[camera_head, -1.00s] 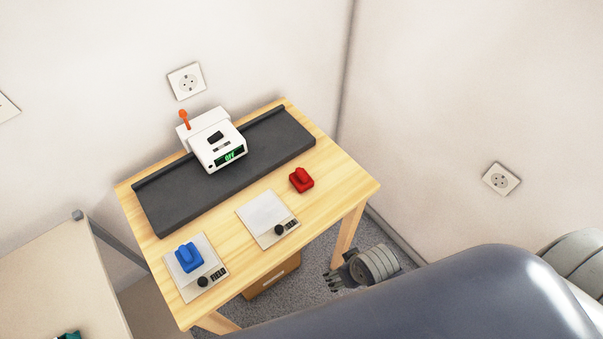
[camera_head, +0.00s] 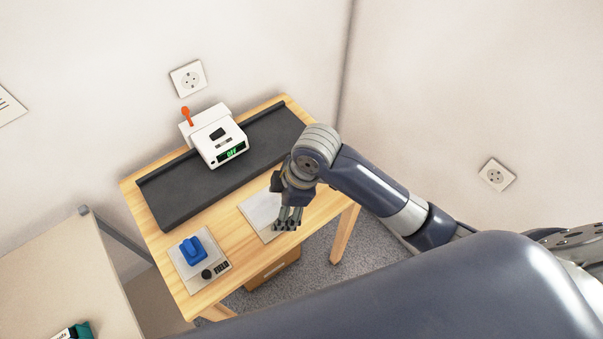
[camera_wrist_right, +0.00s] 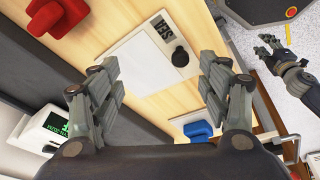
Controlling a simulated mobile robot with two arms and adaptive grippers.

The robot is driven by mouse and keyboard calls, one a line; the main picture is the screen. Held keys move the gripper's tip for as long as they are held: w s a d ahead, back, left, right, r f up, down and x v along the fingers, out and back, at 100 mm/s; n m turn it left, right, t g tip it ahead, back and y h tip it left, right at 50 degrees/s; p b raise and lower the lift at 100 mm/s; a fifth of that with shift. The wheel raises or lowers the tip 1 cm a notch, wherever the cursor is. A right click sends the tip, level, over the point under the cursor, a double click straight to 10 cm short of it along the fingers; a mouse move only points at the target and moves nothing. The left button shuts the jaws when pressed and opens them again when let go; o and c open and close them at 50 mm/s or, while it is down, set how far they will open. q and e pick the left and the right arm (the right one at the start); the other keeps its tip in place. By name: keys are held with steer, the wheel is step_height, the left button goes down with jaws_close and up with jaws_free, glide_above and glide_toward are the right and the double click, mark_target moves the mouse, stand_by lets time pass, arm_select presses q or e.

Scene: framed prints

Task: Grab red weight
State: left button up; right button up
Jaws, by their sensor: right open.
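The red weight (camera_wrist_right: 65,25) lies on the wooden table at the upper left of the right wrist view. In the head view it is hidden behind my right arm. My right gripper (camera_head: 288,220) is over the near right part of the table, and in its wrist view its fingers (camera_wrist_right: 160,88) are spread apart with nothing held. The fingers frame the white plate with a black knob (camera_wrist_right: 140,52), and the red weight is outside them, beyond the left finger. My left gripper (camera_wrist_right: 272,48) shows small at the right of the wrist view; its opening is unclear.
A blue weight (camera_head: 193,250) sits on the second plate (camera_head: 218,262). A white device (camera_head: 215,138) with a green display and orange lever stands on the dark grey strip (camera_head: 175,205). A beige table (camera_head: 60,270) is at left. Walls close off the back and right.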

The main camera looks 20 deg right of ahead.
steer(key=w+d+r+n+h, duration=0.1)
steer(key=w+d+r, duration=0.1)
steer(key=w, duration=0.1)
steer(key=w+d+r+n+g+h, duration=0.1)
steer(key=w+d+r+n, duration=0.1)
steer(key=w+d, duration=0.1)
steer(key=w+d+r+n+h, duration=0.1)
steer(key=w+d+r+n, duration=0.1)
steer(key=w+d, duration=0.1)
steer(key=shift+w+d+r+g, duration=0.15)
steer(key=shift+w+d+g, duration=0.05)
steer(key=shift+d+g, duration=0.1)
step_height(320, 180, down, 5)
steer(key=shift+f, duration=0.1)
steer(key=shift+w+a+f+p, duration=0.15)
steer(key=shift+f+p, duration=0.1)
steer(key=shift+f, duration=0.65)
steer(key=shift+w+a+f+p, duration=0.1)
steer(key=shift+f+p, duration=0.1)
steer(key=shift+f, duration=0.7)
steer(key=shift+w+a+f+p, duration=0.15)
steer(key=shift+f+p, duration=0.1)
steer(key=shift+f, duration=0.65)
steer(key=shift+r, duration=0.1)
steer(key=c, duration=1.5)
